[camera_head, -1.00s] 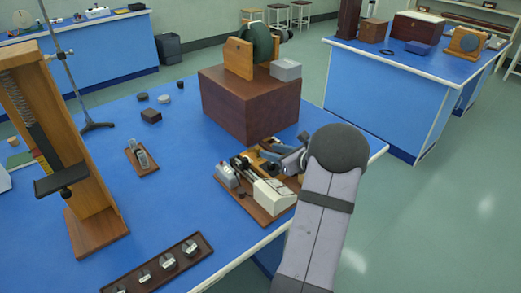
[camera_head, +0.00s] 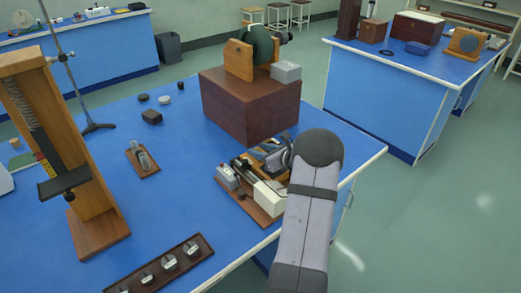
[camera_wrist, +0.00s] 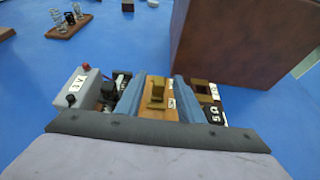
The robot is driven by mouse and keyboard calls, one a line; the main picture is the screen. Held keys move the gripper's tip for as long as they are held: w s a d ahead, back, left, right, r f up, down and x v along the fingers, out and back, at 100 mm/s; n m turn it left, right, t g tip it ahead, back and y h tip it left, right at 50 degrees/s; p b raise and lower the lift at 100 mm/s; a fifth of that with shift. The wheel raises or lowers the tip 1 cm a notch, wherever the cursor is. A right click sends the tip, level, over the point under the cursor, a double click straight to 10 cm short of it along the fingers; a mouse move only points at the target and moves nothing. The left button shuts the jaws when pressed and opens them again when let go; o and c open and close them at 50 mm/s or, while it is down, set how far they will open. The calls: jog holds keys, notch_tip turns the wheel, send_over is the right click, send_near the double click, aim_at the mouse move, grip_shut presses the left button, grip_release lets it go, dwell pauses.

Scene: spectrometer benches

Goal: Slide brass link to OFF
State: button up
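The brass link (camera_wrist: 157,93) is a small brass piece on an orange-brown wooden block (camera_wrist: 153,131). In the wrist view it stands between the two blue-grey fingers of my gripper (camera_wrist: 156,86). The fingers are apart, with a visible gap on each side of the link, so the gripper is open. Small white labels lie on the block beside the link, too small to read surely. In the head view my gripper (camera_head: 276,157) is over the back of the circuit board (camera_head: 258,213), and my arm hides part of it. The link cannot be made out there.
A grey 3 V battery box (camera_wrist: 82,89) stands left of the fingers, and a dark block marked 5 Ω (camera_wrist: 213,106) right. A large brown box (camera_wrist: 245,40) rises close behind on the right.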

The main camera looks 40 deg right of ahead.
grip_shut()
jog(key=shift+w+b, duration=0.7)
jog(key=shift+w, duration=1)
jog(key=shift+r, duration=0.15)
jog(key=shift+c, duration=0.3)
grip_release()
jog(key=shift+o, duration=0.3)
jog(key=shift+w, duration=0.1)
